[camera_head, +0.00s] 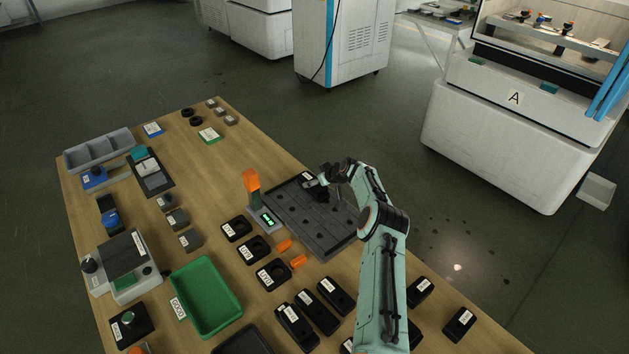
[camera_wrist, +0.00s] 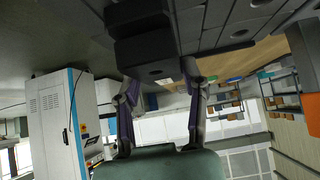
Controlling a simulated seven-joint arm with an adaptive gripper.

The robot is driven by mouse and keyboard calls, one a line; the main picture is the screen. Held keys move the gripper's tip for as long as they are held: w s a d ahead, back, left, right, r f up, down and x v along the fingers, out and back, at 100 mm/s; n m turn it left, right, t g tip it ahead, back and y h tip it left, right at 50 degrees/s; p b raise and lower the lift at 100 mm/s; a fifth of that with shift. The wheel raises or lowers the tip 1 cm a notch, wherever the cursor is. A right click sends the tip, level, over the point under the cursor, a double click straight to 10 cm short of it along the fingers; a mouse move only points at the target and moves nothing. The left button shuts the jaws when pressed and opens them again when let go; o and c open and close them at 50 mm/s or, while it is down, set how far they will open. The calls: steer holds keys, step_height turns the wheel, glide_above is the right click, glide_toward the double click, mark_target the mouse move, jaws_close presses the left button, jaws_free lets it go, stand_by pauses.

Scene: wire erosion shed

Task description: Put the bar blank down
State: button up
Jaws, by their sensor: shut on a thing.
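My gripper (camera_head: 325,182) is over the far end of a dark grey tray (camera_head: 300,222) with a grid of small round holes. In the wrist view my gripper (camera_wrist: 160,78) has its two fingers shut on a dark, blocky bar blank (camera_wrist: 143,52). In the head view the blank is small and partly hidden by the gripper. I cannot tell whether it touches the tray. The tray (camera_wrist: 222,28) also shows at the top of the wrist view.
An orange-topped post (camera_head: 251,181) with a green display stands beside the tray's left side. Orange pieces (camera_head: 298,262) and labelled black holders (camera_head: 273,273) lie nearer. A green bin (camera_head: 207,296) is at the left front.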

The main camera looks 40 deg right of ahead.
steer(key=o, duration=1.2)
steer(key=shift+f, duration=0.1)
